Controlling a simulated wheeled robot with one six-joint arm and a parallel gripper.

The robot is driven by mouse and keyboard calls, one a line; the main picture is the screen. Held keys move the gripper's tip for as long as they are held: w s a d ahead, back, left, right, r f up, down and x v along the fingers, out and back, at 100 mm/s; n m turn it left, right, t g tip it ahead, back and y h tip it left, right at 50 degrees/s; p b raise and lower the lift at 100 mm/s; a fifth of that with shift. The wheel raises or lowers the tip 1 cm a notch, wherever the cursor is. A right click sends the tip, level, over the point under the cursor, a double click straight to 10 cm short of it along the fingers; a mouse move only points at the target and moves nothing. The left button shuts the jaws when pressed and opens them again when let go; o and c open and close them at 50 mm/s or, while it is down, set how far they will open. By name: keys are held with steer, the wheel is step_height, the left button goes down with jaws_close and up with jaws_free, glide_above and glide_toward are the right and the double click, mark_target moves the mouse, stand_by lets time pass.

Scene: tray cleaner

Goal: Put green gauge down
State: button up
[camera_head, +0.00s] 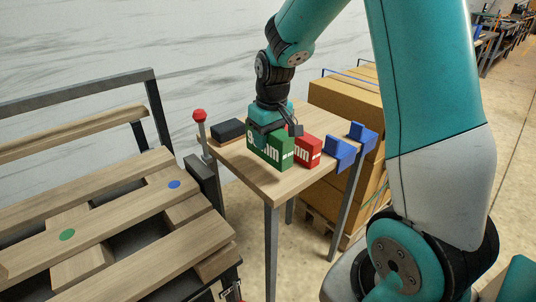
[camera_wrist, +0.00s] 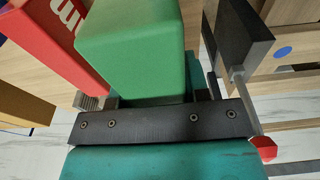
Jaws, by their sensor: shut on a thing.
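The green gauge (camera_head: 268,148) is a green block with white lettering, over the small wooden table (camera_head: 262,183). My gripper (camera_head: 268,128) is above it and shut on it. In the wrist view the green gauge (camera_wrist: 130,50) fills the middle, just in front of my gripper (camera_wrist: 150,97). The gauge looks upright and at or close to the tabletop; I cannot tell if it touches. My fingertips are mostly hidden by the gauge.
A red gauge (camera_head: 307,151) stands right beside the green one. Two blue brackets (camera_head: 341,154) sit at the table's right edge. A slatted wooden rack (camera_head: 110,225) has green and blue dots.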

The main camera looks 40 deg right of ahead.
mark_target(268, 152)
steer(key=shift+f, duration=2.3)
steer(key=shift+f+b, duration=0.2)
steer(key=shift+b, duration=0.15)
steer(key=o, duration=1.1)
steer(key=shift+r, duration=0.1)
